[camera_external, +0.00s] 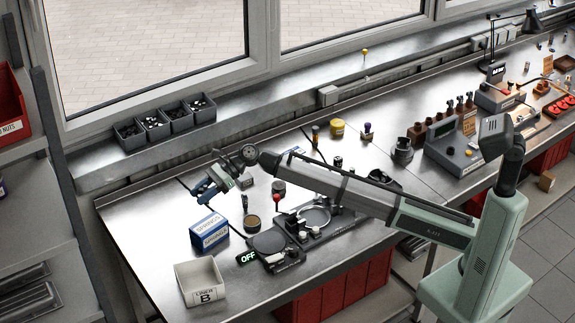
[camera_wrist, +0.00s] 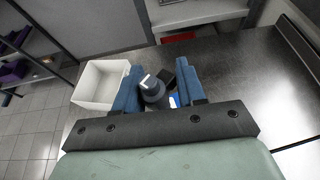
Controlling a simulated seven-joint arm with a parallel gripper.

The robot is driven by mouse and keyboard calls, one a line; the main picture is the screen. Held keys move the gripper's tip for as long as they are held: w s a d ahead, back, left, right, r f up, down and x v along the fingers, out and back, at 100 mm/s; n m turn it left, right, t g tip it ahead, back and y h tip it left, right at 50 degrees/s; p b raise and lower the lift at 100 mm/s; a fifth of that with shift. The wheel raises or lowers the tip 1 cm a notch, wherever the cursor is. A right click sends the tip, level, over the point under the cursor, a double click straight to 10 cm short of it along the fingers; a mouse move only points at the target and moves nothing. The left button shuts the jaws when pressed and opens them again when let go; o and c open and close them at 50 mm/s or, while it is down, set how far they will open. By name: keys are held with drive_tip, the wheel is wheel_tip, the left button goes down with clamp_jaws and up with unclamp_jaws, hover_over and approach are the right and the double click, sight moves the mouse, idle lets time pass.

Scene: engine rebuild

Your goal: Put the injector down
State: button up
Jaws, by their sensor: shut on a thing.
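My gripper (camera_external: 212,187) hangs above the left part of the steel bench in the outside view, with its blue fingers pointing down and left. In the wrist view my gripper (camera_wrist: 158,88) has a finger on each side of a dark, rounded part with a pale top, which I take to be the injector (camera_wrist: 152,88). The fingers are shut on it. Its lower part is hidden, and in the outside view it is too small to make out. A blue springs box (camera_external: 209,232) stands on the bench just below my gripper.
A white open box marked LINER B (camera_external: 199,283) stands at the bench's front left; it also shows in the wrist view (camera_wrist: 91,100). A dark fixture (camera_external: 290,240) with an OFF sign lies right of the blue box. Small bins (camera_external: 165,125) line the back ledge. Bare bench lies at far left.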

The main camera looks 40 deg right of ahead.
drive_tip(key=shift+f, duration=4.35)
drive_tip(key=shift+f, duration=0.1)
drive_tip(key=o, duration=1.1)
drive_tip(key=shift+c, duration=0.2)
drive_tip(key=shift+d+r, duration=0.15)
drive_tip(key=shift+r, duration=0.05)
drive_tip(key=v, duration=1.1)
drive_tip(key=shift+d, duration=0.35)
drive_tip(key=shift+r, duration=0.15)
